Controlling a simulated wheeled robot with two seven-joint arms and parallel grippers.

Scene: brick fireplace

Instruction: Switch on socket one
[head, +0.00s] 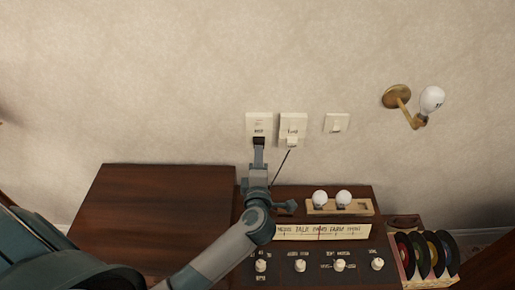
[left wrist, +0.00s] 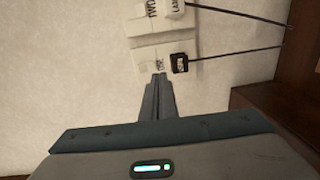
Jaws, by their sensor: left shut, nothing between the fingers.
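Socket one (head: 258,122) is a cream wall plate, the left one of two, with a small faint mark on its face. It also shows in the left wrist view (left wrist: 147,58), marked ONE. A black plug (left wrist: 180,63) sits in it; in the head view the plug (head: 258,141) is at the plate's lower edge. My left gripper (head: 258,152) points up at the wall just below that plug. Its fingers are shut and empty; in the left wrist view the fingertips (left wrist: 158,79) are beside the plate's edge. Contact and the switch's position cannot be told. My right gripper is out of view.
Socket two (head: 293,122) is close on the right with a white plug (head: 292,142) and dark cord. A wall switch (head: 336,123) and a brass lamp (head: 397,97) are farther right. A radio (head: 318,261), bulb tray (head: 368,207) and record rack (head: 403,262) stand below.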

